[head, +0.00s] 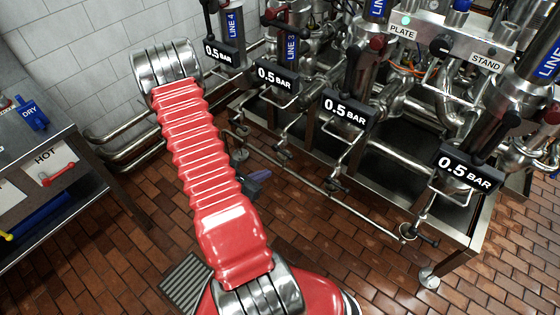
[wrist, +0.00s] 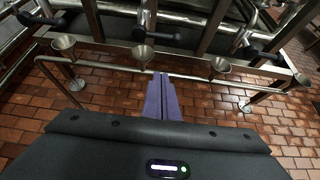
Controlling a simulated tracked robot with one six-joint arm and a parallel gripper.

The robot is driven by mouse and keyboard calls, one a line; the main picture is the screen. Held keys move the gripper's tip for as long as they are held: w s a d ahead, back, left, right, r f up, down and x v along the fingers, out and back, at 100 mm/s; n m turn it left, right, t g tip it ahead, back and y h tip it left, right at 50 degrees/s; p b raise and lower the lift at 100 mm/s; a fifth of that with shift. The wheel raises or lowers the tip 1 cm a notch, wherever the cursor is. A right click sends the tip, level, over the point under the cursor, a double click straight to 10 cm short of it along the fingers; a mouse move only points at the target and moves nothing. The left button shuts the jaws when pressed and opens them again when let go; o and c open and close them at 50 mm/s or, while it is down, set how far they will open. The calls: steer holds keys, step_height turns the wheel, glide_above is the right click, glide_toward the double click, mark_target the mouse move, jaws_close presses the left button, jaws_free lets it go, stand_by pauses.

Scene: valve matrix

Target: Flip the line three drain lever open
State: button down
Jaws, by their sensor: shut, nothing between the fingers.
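The line three column (head: 290,45) carries a blue LINE 3 label and a black 0.5 BAR sign (head: 275,77). Below it, a small dark drain lever (head: 283,152) sits on the lower pipework. In the wrist view, what appears to be the same black-handled lever (wrist: 150,36) lies sideways, pointing right, above a metal funnel (wrist: 142,53). My gripper (wrist: 160,76) has its purple fingers together and empty, in front of this funnel and apart from the lever in the picture. In the head view my gripper (head: 264,174) is partly hidden behind my red arm.
Similar levers sit on either side in the wrist view, left (wrist: 58,18) and right (wrist: 258,52). A horizontal rail (wrist: 190,78) with funnels runs across in front of them. A side table (head: 50,190) stands at left. The brick floor (head: 330,260) is clear.

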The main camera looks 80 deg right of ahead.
mark_target(285, 154)
steer(key=shift+d, duration=0.1)
steer(key=s+d+f, duration=0.1)
steer(key=s+d, duration=0.2)
steer(key=d, duration=0.5)
steer(key=shift+s+d, duration=0.2)
steer(key=shift+s, duration=0.2)
stand_by(0.4)
steer(key=shift+w, duration=0.2)
stand_by(0.3)
